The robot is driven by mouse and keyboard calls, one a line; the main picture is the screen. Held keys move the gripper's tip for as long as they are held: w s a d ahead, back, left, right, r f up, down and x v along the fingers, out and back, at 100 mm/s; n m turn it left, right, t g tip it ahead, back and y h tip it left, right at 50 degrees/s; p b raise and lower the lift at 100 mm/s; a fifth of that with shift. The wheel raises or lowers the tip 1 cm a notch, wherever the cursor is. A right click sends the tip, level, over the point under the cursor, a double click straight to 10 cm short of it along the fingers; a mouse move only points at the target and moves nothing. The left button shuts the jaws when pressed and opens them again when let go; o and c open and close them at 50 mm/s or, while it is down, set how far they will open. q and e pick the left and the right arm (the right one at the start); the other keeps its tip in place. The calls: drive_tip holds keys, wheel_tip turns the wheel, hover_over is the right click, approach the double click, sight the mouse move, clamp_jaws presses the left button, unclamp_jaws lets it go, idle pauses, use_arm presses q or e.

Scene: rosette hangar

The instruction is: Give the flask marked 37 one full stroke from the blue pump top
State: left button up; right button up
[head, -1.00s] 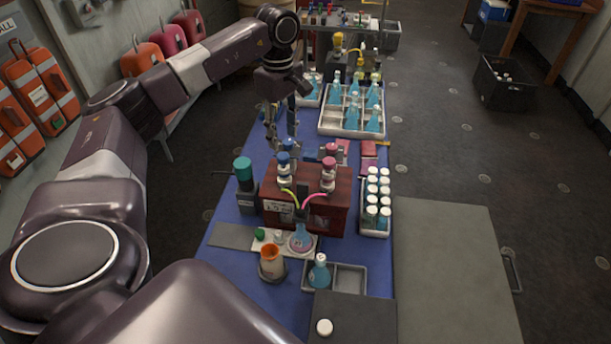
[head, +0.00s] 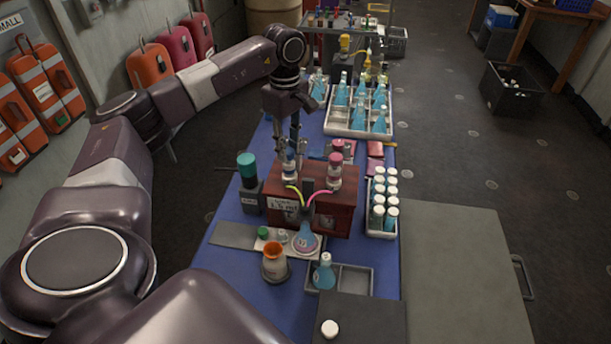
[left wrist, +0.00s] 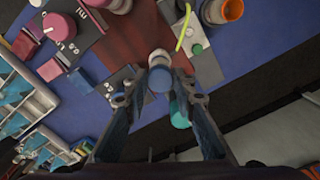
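The blue pump top (head: 289,158) stands on the left of the red-brown pump box (head: 345,190), with a yellow-green hose running forward from it. My left gripper (head: 288,152) is over it, pointing down, with one finger on each side. In the left wrist view the blue top (left wrist: 159,79) lies between the fingertips; the fingers look open around it, with little gap. A flask (head: 305,240) with blue liquid stands below the hose ends in front of the box; its number is too small to read surely. Another blue flask (head: 324,272) stands in a grey tray. My right gripper is not in view.
A pump with a pink top (head: 335,167) stands right of the blue one. A teal-capped bottle (head: 248,172) stands close on the left. An orange-rimmed cup (head: 274,262) is at the front, a rack of white-capped vials (head: 382,205) at the right, and a crate of flasks (head: 345,125) behind.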

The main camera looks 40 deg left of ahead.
use_arm(q)
drive_tip(key=shift+c, duration=1.4)
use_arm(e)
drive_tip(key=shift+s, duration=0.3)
use_arm(q)
drive_tip(key=shift+r+p, duration=0.3)
drive_tip(key=shift+r, duration=0.1)
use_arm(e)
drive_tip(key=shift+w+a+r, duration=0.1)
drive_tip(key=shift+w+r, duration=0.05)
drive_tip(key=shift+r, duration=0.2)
use_arm(q)
drive_tip(key=shift+r+p, duration=1.05)
drive_tip(key=shift+r, duration=0.15)
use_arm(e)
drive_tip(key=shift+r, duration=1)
use_arm(q)
drive_tip(key=shift+f+b, duration=0.85)
drive_tip(key=shift+f, duration=0.8)
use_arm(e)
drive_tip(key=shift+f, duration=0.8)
use_arm(q)
drive_tip(key=o, duration=0.8)
drive_tip(key=shift+o, duration=0.2)
drive_tip(key=shift+r, duration=0.1)
drive_tip(key=shift+r, duration=0.1)
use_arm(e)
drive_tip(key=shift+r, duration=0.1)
